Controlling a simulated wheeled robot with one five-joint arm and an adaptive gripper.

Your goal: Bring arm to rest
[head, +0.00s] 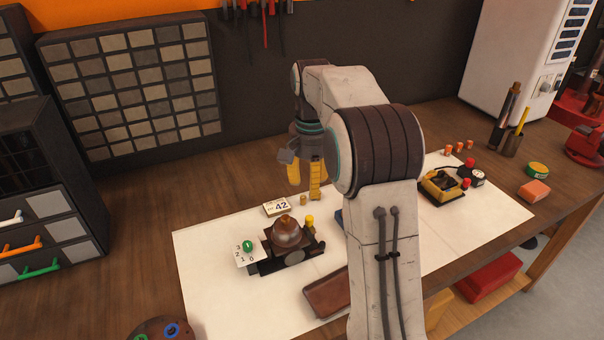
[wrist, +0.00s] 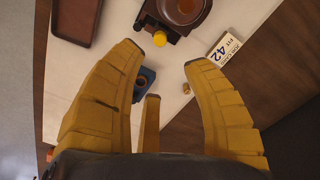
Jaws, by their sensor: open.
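My gripper (head: 305,178) hangs from my arm above the back edge of the white mat, its yellow fingers pointing down. In the wrist view my gripper (wrist: 160,75) shows its yellow fingers spread apart with nothing between them. Below it are a card marked 42 (head: 277,207) and a small brass piece (head: 303,200), both apart from the fingers. The brass piece also shows in the wrist view (wrist: 186,89). My arm hides part of the mat's middle, including most of a blue block (wrist: 143,83).
A dark fixture with a round brownish part (head: 288,235) stands on the white mat (head: 205,260), beside a number card (head: 246,252). A brown tray (head: 327,293) lies in front. A yellow-black device (head: 440,186) stands right. Drawers (head: 40,230) stand left. Bare wood lies left of the mat.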

